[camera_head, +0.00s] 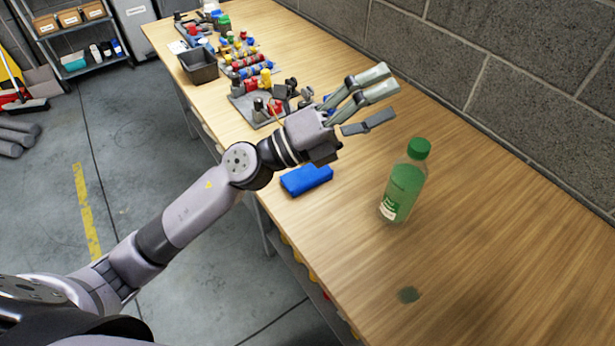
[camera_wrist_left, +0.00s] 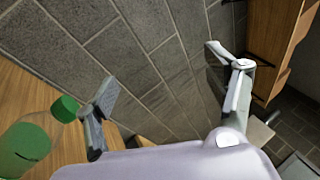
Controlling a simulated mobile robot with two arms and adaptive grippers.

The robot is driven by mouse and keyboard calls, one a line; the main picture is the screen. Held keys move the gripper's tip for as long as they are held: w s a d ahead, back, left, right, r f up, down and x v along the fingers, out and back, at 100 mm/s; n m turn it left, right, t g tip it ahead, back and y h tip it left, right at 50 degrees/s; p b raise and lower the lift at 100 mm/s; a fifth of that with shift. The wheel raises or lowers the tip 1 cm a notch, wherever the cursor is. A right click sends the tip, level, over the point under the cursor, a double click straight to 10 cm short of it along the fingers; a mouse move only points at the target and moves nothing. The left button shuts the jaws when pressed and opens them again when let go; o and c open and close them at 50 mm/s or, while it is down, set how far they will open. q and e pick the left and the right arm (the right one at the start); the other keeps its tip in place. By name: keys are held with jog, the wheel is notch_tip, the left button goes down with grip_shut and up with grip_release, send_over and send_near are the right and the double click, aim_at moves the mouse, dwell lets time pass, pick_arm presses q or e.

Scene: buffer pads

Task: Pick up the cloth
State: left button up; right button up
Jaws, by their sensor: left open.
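A blue folded cloth (camera_head: 306,179) lies flat on the wooden workbench (camera_head: 480,210), near its front edge. My left gripper (camera_head: 394,98) is open and empty. It is held above the bench, beyond the cloth and to its upper right in the head view, with its fingers pointing toward the wall. In the left wrist view my left gripper (camera_wrist_left: 160,75) shows its fingers spread wide with nothing between them. The cloth does not show in that view. My right gripper is in neither view.
A green-capped bottle (camera_head: 403,185) of green liquid stands right of the cloth; it also shows in the left wrist view (camera_wrist_left: 25,150). Parts and a dark bin (camera_head: 198,67) crowd the far end. A block wall (camera_head: 510,70) runs behind.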

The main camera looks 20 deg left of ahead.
pick_arm(q)
notch_tip(320, 180, down, 3)
jog(key=s+d+m+g, duration=0.1)
jog(key=d+m+g, duration=0.1)
jog(key=m+g, duration=0.4)
jog(key=m+g+y, duration=0.3)
jog(key=m+y, duration=0.2)
jog(key=y, duration=1.1)
send_near(307, 174)
jog(key=p+x, duration=0.2)
jog(key=shift+w+d+f, duration=0.15)
jog(key=shift+d+f, duration=0.15)
jog(key=shift+w+d+f, duration=0.1)
jog(key=shift+w+f, duration=0.05)
jog(key=shift+f, duration=0.35)
jog(key=p+x, duration=0.1)
jog(key=x, duration=0.3)
jog(key=shift+f+p, duration=0.2)
jog(key=shift+p, duration=0.2)
jog(key=shift+w+d+f, duration=0.1)
jog(key=shift+w+f, duration=0.05)
jog(key=shift+f, duration=0.25)
jog(key=c, duration=1.3)
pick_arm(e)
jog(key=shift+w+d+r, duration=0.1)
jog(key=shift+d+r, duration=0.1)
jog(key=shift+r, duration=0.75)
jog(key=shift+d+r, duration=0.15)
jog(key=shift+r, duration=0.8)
